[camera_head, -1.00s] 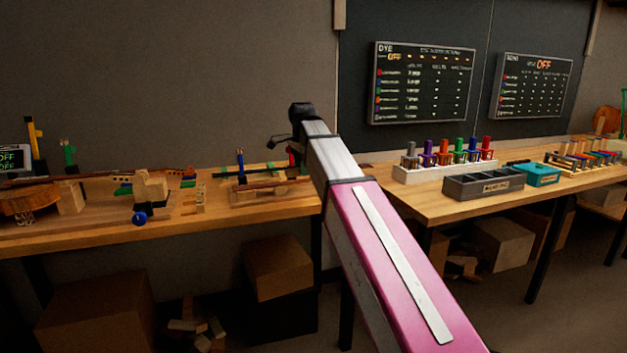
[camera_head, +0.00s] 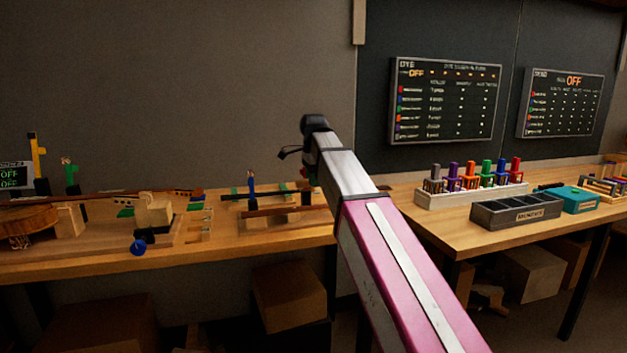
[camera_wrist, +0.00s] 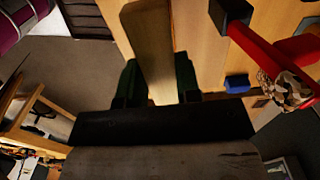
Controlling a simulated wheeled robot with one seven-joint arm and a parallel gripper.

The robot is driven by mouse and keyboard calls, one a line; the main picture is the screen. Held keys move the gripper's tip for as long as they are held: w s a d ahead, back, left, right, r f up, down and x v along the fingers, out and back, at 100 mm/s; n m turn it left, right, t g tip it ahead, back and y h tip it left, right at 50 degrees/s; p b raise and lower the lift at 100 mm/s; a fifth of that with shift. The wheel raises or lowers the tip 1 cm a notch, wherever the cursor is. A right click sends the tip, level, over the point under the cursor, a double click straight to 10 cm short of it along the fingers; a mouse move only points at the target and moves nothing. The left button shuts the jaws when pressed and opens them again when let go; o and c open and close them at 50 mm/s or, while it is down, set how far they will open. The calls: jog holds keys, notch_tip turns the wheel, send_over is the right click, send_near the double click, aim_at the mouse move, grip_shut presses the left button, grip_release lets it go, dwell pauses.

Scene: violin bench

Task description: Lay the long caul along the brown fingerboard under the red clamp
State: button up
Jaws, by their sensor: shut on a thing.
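In the wrist view my gripper (camera_wrist: 158,82) has green-padded fingers shut on a long pale wooden bar, the long caul (camera_wrist: 150,45), which runs away from the fingers toward the top edge. A red clamp bar (camera_wrist: 262,48) with a black end is to the right of the caul, apart from it. In the head view a long dark brown strip, seemingly the fingerboard (camera_head: 285,211), lies on the left bench beside my arm. A small red part, possibly the red clamp (camera_head: 304,172), shows at my arm's edge. My gripper and the caul are hidden behind my arm there.
The left bench (camera_head: 180,258) holds a violin body (camera_head: 28,224) and a wooden fixture (camera_head: 153,210). The right bench holds coloured clamps in a white rack (camera_head: 470,195) and a dark bin (camera_head: 515,211).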

aim_at(313, 206)
jog(key=shift+f, duration=3.35)
jog(key=o, duration=1)
jog(key=shift+r, duration=0.15)
notch_tip(313, 206, up, 10)
jog(key=shift+r, duration=0.2)
